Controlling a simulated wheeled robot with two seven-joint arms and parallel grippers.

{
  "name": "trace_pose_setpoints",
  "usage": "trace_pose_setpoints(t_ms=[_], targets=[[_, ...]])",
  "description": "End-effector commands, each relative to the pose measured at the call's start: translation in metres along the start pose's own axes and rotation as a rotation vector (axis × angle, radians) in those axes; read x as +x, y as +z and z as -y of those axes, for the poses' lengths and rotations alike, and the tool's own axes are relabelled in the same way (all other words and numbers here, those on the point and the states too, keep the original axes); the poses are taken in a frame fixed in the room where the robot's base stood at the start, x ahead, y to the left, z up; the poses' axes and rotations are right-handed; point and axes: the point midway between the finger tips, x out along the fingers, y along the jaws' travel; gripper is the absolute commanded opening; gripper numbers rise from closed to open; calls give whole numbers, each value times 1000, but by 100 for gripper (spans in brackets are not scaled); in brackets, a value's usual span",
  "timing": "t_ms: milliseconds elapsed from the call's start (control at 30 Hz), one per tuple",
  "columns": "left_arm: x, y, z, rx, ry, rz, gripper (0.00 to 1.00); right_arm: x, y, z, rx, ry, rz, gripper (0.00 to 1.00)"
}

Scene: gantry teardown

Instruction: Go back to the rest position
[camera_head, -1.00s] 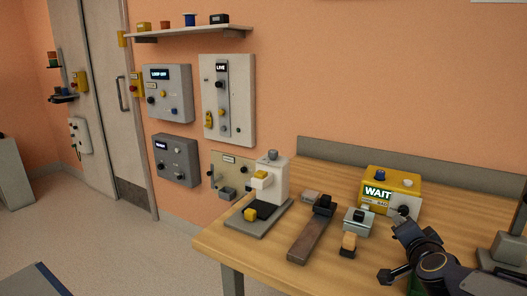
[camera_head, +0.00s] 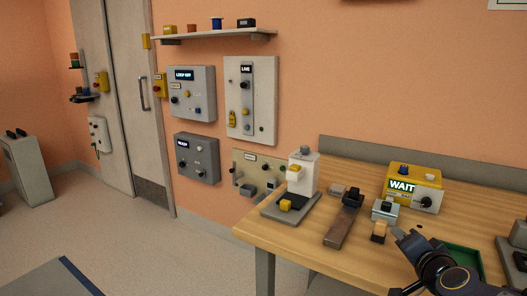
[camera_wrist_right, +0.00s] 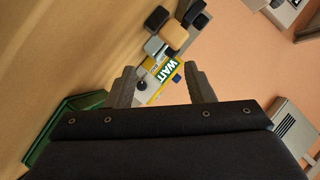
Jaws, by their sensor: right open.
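My right gripper (camera_head: 405,240) is in the lower right of the head view, over the front part of the wooden bench. In the right wrist view its two fingers (camera_wrist_right: 160,86) are spread apart with nothing held between them. Beyond them is the yellow and white box with the WAIT display (camera_wrist_right: 165,72), which also stands on the bench in the head view (camera_head: 412,188). The gripper appears apart from it. My left gripper is not in view.
The wooden bench (camera_head: 290,238) holds a white press-like fixture (camera_head: 301,172), a brown bar tool (camera_head: 343,226), a small grey block device (camera_head: 385,209) and a green tray (camera_head: 466,261). Control panels (camera_head: 251,100) hang on the wall. Floor left of the bench (camera_head: 190,255) is largely open.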

Motion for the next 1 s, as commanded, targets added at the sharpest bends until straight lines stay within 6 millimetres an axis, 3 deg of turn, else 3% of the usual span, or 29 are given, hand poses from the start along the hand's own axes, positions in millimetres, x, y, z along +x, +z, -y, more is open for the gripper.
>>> trace_pose_setpoints(t_ms=[167, 433, 567, 800, 933, 1000], targets=[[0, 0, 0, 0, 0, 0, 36, -28, 25, 5, -42, -52, 129, 48], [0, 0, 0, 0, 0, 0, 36, -95, 84, 0, -181, -110, 390, 48], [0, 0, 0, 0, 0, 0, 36, -135, 117, -14, -276, -104, 527, 48], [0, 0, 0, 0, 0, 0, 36, -201, 168, -59, -454, -17, 744, 48], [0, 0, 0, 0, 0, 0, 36, -231, 187, -86, -535, 58, 834, 48], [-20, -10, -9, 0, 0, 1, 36, -239, 173, -69, -538, 62, 843, 48]])
